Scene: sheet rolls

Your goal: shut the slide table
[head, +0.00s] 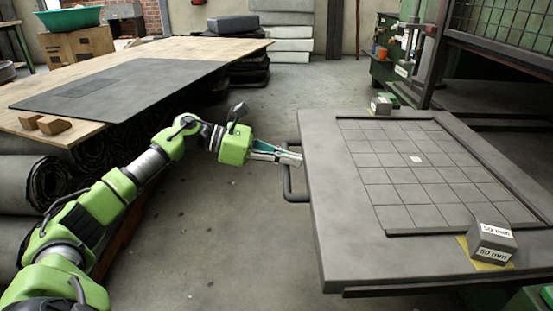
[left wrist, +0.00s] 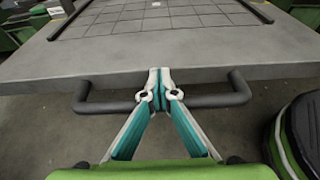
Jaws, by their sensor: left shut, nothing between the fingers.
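The slide table (head: 340,220) is a grey slab with a grid of tiles, at the right of the head view, drawn out into the open floor. Its dark bar handle (head: 287,184) sticks out from the left edge. In the left wrist view the handle (left wrist: 215,101) runs across below the table's front edge (left wrist: 110,80). My left gripper (head: 290,157) is shut and empty, its fingertips at the table edge by the handle. In the wrist view its tips (left wrist: 160,80) overlap the middle of the bar; I cannot tell whether they touch it. My right gripper is not in view.
A 50 mm block (head: 492,240) sits on the table's near right corner, and a smaller block (head: 381,106) at its far edge. A wooden table (head: 230,46) with a dark sheet (head: 120,86) stands left, above rolls (head: 50,180). Bare floor (head: 225,230) lies between.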

